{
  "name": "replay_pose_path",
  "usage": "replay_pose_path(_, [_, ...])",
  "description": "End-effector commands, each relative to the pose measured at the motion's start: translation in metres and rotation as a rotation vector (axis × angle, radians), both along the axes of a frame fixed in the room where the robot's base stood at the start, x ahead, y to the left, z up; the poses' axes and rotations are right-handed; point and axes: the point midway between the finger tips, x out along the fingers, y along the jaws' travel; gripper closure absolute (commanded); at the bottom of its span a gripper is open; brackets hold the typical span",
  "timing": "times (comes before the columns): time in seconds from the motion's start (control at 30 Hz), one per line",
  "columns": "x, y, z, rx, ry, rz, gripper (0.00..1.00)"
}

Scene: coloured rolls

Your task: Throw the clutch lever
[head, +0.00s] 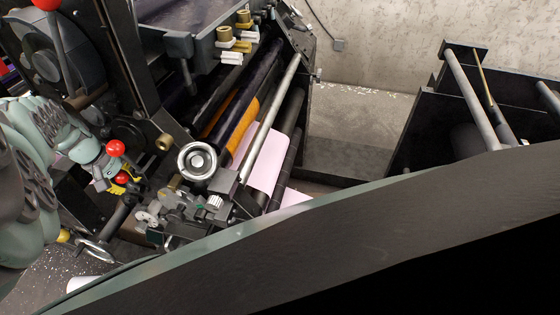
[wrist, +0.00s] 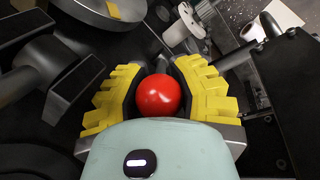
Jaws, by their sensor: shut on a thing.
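A round red knob (wrist: 158,95) sits between the two yellow ribbed fingers of my gripper (wrist: 160,82) in the wrist view. The fingers press in from both sides, and the stem below the knob is hidden. In the head view, my gripper (head: 121,181) is at the left side of the press, with a red ball knob (head: 115,148) right at its fingers. I take this to be the clutch lever's knob. Another red-knobbed lever (head: 47,4) stands at the top left, apart from my gripper.
The press has a silver handwheel (head: 197,161) and long rollers (head: 270,120) with pink paper (head: 268,160) right of my gripper. A dark beam (head: 330,235) crosses the front. Bare floor (head: 350,130) lies beyond the press.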

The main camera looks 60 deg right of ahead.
Motion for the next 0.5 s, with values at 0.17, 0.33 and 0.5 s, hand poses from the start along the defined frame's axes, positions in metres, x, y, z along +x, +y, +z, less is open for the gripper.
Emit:
replay_pose_path(0.17, [-0.0001,-0.0006,0.0004,-0.001,0.000,-0.001,1.00])
replay_pose_path(0.33, [0.0000,-0.0004,0.0007,-0.001,0.001,0.000,1.00])
replay_pose_path(0.5, [0.0001,-0.0004,0.0010,-0.002,0.001,0.000,1.00])
